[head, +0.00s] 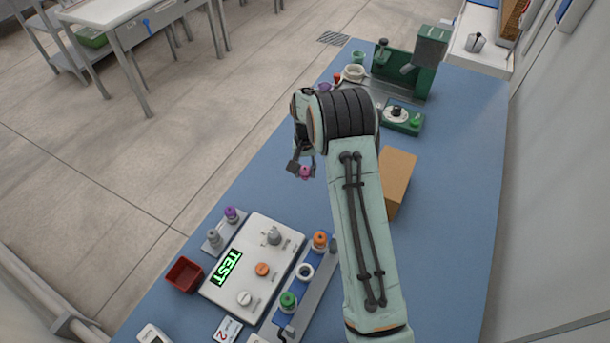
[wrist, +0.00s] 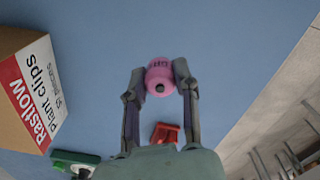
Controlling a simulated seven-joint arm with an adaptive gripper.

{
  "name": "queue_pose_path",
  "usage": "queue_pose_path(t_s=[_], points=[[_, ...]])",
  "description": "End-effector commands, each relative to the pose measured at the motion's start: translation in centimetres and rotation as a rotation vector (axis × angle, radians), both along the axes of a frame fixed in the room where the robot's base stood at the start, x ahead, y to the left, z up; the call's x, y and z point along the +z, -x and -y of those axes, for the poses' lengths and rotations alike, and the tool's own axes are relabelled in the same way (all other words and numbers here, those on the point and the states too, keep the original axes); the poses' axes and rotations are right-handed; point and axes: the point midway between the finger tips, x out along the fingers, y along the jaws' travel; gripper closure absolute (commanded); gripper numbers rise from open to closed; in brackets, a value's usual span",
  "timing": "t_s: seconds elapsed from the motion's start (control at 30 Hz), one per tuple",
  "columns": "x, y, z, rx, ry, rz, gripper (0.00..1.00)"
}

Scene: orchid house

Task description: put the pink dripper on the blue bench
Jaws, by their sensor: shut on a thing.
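The pink dripper (head: 305,173) is a small, rounded pink piece held at the tip of my gripper (head: 303,167). In the wrist view the dripper (wrist: 160,77) sits between the two fingertips of my gripper (wrist: 160,70), with a dark round spot facing the camera and dark lettering on its side. The fingers are shut on it from both sides. The blue bench (head: 455,160) runs across the head view, and bare blue surface (wrist: 225,45) lies behind the dripper in the wrist view. The dripper appears above the bench; its exact height is hard to tell.
A cardboard box (head: 397,175) stands right of my gripper. A white panel with a TEST display (head: 255,235), a rail of coloured drippers (head: 305,290) and a red bin (head: 184,274) are nearer. Green equipment (head: 402,118) stands farther back. The bench's left edge is close.

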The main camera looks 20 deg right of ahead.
Motion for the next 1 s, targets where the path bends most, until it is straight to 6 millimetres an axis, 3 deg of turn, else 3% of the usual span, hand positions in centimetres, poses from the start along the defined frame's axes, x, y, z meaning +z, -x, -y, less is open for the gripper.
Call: queue_pose_path(t_s=[0.2,0.4,0.77,0.8,0.87,0.9,1.0], points=[[-1.9,-1.4,0.2,0.0,0.0,-0.001,0.91],[-4.4,-1.3,0.1,0.001,0.0,0.0,0.91],[-4.8,-1.3,0.2,0.0,0.0,0.001,0.91],[-4.8,-1.3,0.2,0.0,0.0,0.001,0.69],[-4.8,-1.3,0.2,0.0,0.0,0.001,0.5],[-4.8,-1.3,0.2,0.0,0.0,0.001,0.46],[-4.8,-1.3,0.2,0.0,0.0,0.001,0.46]])
